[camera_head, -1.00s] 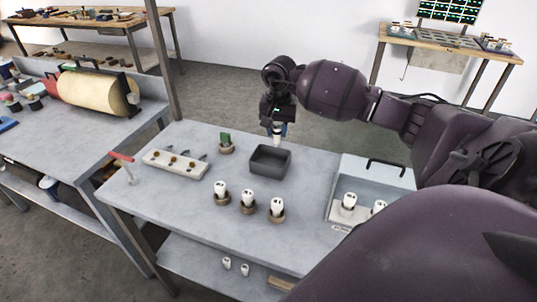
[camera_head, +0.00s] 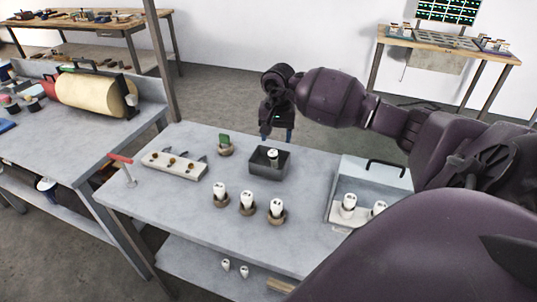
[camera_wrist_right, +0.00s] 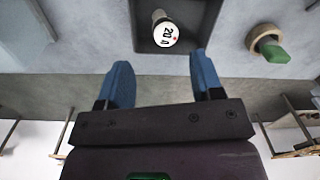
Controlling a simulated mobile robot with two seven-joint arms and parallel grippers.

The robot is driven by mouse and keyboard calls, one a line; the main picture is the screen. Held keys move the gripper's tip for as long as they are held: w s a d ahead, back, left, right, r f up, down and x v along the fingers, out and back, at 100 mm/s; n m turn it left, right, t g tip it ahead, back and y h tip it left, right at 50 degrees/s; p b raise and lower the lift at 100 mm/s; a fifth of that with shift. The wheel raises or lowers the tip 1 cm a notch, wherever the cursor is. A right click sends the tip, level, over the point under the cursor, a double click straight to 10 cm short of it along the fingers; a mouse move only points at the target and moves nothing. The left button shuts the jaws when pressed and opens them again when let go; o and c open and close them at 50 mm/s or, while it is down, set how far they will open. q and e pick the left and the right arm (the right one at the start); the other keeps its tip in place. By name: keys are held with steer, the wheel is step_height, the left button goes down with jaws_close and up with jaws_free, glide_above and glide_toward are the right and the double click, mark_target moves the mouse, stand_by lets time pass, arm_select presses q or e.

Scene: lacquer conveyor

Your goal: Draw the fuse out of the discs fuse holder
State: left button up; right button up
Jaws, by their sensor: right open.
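My right gripper (camera_head: 277,135) is open and empty just behind the dark grey tray (camera_head: 266,173). In the right wrist view its two blue fingers (camera_wrist_right: 160,65) are apart, with nothing between them. A white fuse (camera_head: 272,155) stands in the tray; in the wrist view its face (camera_wrist_right: 165,35) reads 20 with a red dot. Three round brown holders in front of the tray bear white fuses: left (camera_head: 219,190), middle (camera_head: 246,199) and right (camera_head: 277,207). A fourth round holder (camera_head: 226,151) has a green piece in it. I cannot tell which holder is the discs one. My left gripper is out of view.
A white strip with brown knobs (camera_head: 174,165) and a red-handled lever (camera_head: 122,160) are at the table's left. A pale open box with a black handle (camera_head: 369,183) holds white fuses at the right. Two small white pieces (camera_head: 235,268) lie on the lower shelf.

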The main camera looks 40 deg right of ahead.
steer(key=shift+r, duration=0.1)
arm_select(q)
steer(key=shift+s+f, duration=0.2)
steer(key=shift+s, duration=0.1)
arm_select(e)
step_height(320, 180, up, 11)
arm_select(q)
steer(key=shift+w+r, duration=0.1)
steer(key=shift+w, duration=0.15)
arm_select(e)
steer(key=shift+f, duration=0.2)
